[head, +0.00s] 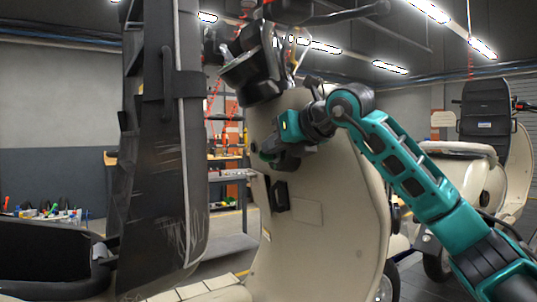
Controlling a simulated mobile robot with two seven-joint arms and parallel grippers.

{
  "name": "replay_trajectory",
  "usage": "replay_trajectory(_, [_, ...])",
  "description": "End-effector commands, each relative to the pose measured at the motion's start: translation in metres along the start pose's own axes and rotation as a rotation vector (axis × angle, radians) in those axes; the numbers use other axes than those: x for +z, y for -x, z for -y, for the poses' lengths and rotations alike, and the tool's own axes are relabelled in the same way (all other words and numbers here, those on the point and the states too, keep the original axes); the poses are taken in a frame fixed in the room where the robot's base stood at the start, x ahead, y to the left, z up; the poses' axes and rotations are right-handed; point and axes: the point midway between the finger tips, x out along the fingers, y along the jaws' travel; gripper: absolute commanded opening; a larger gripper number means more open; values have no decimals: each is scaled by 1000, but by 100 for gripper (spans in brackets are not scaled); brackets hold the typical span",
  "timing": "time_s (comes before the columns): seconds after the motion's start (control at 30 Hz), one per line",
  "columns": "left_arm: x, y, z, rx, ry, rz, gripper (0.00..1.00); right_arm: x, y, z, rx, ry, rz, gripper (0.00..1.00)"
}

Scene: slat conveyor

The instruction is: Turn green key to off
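A beige scooter front panel (323,215) stands upright in the middle of the head view. My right arm, teal and black, reaches in from the lower right. My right gripper (268,154) points left at the upper part of the panel, close to its surface. Its fingertips are dark and small here, so I cannot tell whether they are open or shut. I cannot make out the green key; the gripper may cover it. My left gripper is not in view.
A tall dark padded part (164,190) stands left of the panel. The scooter's handlebar and instrument housing (252,68) are just above the gripper. Another beige scooter (462,180) stands at right. Shelving (228,212) is behind.

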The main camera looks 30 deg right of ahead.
Motion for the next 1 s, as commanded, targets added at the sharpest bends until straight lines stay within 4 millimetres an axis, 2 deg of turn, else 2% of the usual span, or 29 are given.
replay_trajectory(0.03, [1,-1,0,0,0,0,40,-11,-4,0,-1,0,-31,0])
replay_trajectory(1.0, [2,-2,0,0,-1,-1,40,1,59,1,-5,1,-13,0])
